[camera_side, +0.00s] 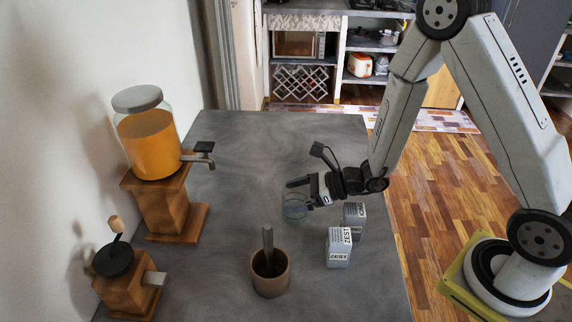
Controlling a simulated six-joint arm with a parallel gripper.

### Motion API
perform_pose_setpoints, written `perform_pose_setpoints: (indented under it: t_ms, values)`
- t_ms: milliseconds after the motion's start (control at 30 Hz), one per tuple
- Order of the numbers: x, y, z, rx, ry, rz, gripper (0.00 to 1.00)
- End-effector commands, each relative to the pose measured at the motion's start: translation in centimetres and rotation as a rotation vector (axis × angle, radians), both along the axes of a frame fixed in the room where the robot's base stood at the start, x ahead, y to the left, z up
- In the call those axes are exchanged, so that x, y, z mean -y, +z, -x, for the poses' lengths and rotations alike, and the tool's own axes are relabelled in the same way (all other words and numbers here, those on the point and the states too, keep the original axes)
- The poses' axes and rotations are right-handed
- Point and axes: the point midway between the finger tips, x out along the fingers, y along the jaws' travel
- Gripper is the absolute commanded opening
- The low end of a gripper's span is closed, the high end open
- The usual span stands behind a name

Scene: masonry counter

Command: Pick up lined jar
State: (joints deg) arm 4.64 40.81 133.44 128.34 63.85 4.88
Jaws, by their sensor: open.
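A small, see-through jar (293,212) with a bluish tint stands on the grey counter (250,150), near its middle. Any lines on it are too small to make out. My gripper (301,192) is level and points left, with its fingers at the jar's upper part. The fingers are open. I cannot tell whether they are around the jar or just in front of it. Part of the jar's top is hidden behind the fingers.
Two white boxes (339,248) (354,220) stand just right of the jar, under my wrist. A brown mortar with a pestle (270,275) is in front. A juice dispenser (150,140) and a grinder (127,285) stand left. The counter behind is clear.

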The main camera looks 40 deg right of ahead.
Motion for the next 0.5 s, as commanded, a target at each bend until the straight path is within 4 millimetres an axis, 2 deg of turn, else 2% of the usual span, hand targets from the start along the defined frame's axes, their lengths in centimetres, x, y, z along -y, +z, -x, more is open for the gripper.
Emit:
perform_pose_setpoints:
  t_ms: [33,67,300,367,500]
  values:
    - [0.01,0.00,0.01,0.000,0.000,0.000,1.00]
    - [0.01,0.00,0.01,0.000,0.000,0.000,0.94]
    - [0.01,0.02,0.01,0.000,0.000,0.000,0.17]
    - [0.01,0.01,0.01,0.000,0.000,0.000,0.00]
    - [0.01,0.11,-0.04,0.003,-0.001,-0.001,0.00]
